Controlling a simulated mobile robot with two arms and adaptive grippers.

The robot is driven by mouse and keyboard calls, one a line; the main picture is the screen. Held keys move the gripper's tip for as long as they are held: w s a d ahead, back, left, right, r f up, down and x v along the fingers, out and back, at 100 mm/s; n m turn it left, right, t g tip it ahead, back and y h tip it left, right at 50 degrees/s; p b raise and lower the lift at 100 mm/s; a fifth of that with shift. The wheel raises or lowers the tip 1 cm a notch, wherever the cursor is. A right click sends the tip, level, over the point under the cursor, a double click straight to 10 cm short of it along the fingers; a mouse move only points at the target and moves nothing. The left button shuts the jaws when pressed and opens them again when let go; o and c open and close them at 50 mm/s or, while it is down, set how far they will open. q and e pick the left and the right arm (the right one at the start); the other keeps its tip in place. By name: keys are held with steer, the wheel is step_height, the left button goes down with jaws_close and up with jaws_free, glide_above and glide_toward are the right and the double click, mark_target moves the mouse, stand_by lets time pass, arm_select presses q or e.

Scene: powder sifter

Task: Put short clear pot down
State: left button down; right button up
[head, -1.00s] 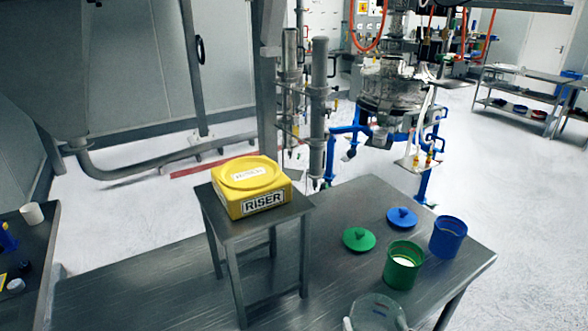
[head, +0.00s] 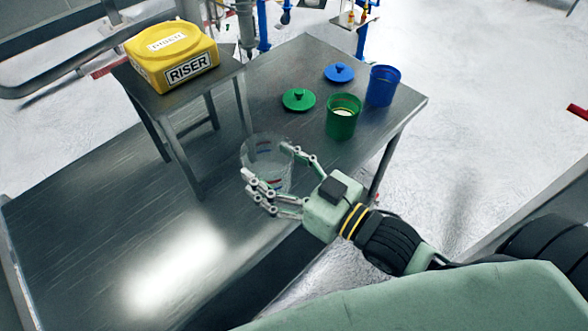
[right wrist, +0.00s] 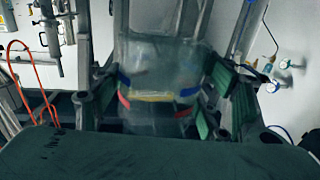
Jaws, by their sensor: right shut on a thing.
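The short clear pot (head: 264,158) is a see-through cylinder over the metal table (head: 120,218), in front of the green lid. It looks upright; I cannot tell whether its base touches the table. My right gripper (head: 270,172) is shut on the pot, with fingers on both sides of it. In the right wrist view the pot (right wrist: 155,75) stands between the fingers, with blue, yellow and red marks showing on it. My left gripper is not in view.
A green pot (head: 342,122) with pale contents, a blue pot (head: 382,88), a green lid (head: 298,100) and a blue lid (head: 339,73) stand behind. A yellow riser block (head: 165,70) sits on a small metal stand (head: 205,78). The front left tabletop is bare.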

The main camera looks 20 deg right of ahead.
mark_target(248, 163)
steer(key=a+n+g+y, duration=0.1)
steer(key=w+a+r+n+g+y, duration=0.1)
steer(key=w+a+n+g+y, duration=0.1)
steer(key=a+y, duration=0.1)
steer(key=shift+w+r, duration=0.1)
steer(key=shift+r, duration=0.05)
steer(key=a+n+g+y, duration=0.1)
steer(key=w+a+r+n+g+y, duration=0.1)
steer(key=a+g, duration=0.1)
steer(key=w+a+n+g+y, duration=0.1)
steer(key=a, duration=0.1)
steer(key=shift+r+n, duration=0.2)
steer(key=shift+n, duration=0.2)
